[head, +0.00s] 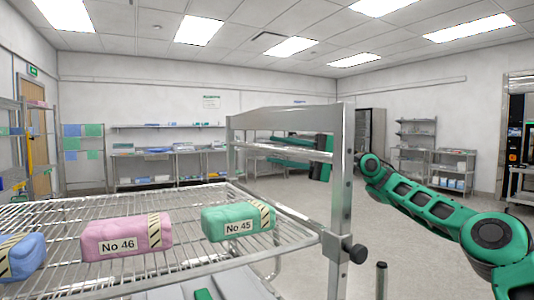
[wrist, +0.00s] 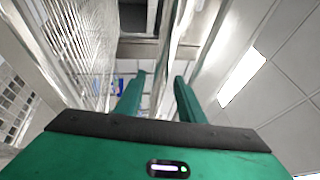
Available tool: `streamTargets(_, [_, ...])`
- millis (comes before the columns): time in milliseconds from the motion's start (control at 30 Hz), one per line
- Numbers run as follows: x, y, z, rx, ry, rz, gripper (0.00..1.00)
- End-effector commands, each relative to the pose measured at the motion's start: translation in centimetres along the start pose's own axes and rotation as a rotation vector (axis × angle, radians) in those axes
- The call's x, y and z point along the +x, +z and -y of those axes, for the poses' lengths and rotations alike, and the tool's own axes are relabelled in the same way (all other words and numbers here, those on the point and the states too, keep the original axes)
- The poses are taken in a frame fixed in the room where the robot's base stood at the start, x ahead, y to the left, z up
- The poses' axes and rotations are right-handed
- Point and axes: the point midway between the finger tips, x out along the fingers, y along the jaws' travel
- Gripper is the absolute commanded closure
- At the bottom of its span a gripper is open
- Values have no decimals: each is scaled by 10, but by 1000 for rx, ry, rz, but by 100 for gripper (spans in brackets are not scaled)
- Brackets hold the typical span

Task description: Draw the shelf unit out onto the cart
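A wire shelf (head: 185,260) fills the lower left of the head view and bears wrapped packs. A steel end frame (head: 285,118) with a post (head: 341,200) and a black knob (head: 355,252) stands at its right end. I cannot tell which parts belong to the shelf unit and which to the cart. My green arm reaches from the right behind the post. My gripper (head: 272,150) shows through the frame, partly hidden. In the wrist view its two green fingers (wrist: 158,98) are apart, with a metal rail (wrist: 172,60) seen between or beyond them; contact is unclear.
A pink pack No 46 (head: 127,237), a green pack No 45 (head: 238,222) and a blue pack (head: 22,257) lie on the wire shelf. Steel tables (head: 165,160) line the back wall. Racks (head: 415,145) stand at the back right. The floor at centre right is mostly clear.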

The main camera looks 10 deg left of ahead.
Motion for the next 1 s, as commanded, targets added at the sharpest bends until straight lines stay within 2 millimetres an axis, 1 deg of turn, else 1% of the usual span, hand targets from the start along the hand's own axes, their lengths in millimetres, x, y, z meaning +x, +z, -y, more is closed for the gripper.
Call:
streamTargets(33, [-12,-1,0,0,-2,-3,64])
streamTargets(200, [-40,-2,0,2,-1,-2,64])
streamTargets(400, [-57,-3,0,2,-1,-3,64])
streamTargets(533, [-60,-3,0,2,-1,-2,64])
streamTargets(833, [-58,-3,-1,-2,12,-7,64])
streamTargets(933, [-52,-2,-8,-20,68,-29,64])
streamTargets(1000, [-48,-4,-17,-40,135,-59,64])
